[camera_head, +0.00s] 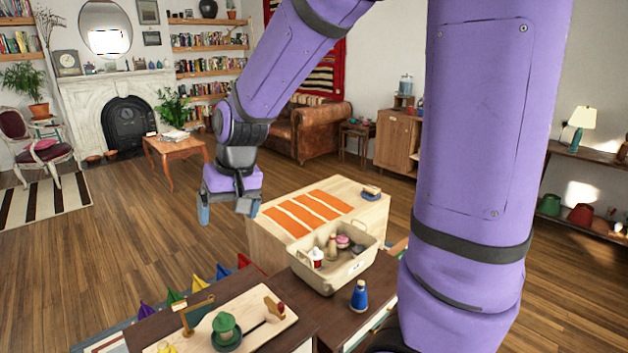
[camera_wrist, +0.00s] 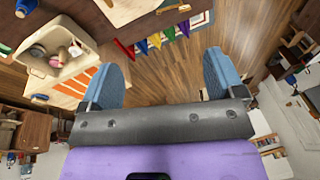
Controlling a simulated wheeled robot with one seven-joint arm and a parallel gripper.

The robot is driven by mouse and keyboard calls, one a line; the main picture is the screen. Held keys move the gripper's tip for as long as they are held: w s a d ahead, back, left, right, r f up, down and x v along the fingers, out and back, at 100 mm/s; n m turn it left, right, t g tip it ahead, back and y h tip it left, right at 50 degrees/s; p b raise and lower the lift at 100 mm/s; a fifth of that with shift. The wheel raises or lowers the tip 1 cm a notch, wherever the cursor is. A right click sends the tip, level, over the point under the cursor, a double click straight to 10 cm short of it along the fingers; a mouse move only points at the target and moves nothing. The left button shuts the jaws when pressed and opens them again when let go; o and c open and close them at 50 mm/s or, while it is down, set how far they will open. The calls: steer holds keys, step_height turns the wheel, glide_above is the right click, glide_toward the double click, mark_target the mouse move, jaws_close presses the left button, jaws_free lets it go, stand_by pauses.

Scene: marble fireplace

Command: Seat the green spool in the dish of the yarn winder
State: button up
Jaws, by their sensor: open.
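The yarn winder's wooden board (camera_head: 165,345) lies on the dark top at the bottom of the head view, with a small wooden post and a red-brown knob. On it sits a wide green dish-like part (camera_head: 228,342) with a smaller green piece (camera_head: 224,322) standing on its middle. I cannot tell whether this piece is the green spool or how deep it sits. My gripper (camera_head: 228,208) is open and empty, well above the floor and beyond the winder. In the wrist view my gripper (camera_wrist: 162,60) has nothing between its blue fingers.
A pale cabinet (camera_head: 270,240) with orange strips is behind. Colored pennants (camera_head: 197,284) hang nearby. Open floor lies left.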

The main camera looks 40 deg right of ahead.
steer(key=s+d+r+n+t+h, duration=0.1)
steer(key=s+d+r, duration=0.1)
steer(key=s+r, duration=0.3)
steer(key=s+d+r+n+t, duration=0.1)
steer(key=s+r, duration=0.5)
steer(key=s, duration=0.8)
steer(key=shift+s+d+r+t+h, duration=0.2)
steer(key=shift+s+d+t+h, duration=0.15)
steer(key=shift+d, duration=0.35)
steer(key=shift+w, duration=0.1)
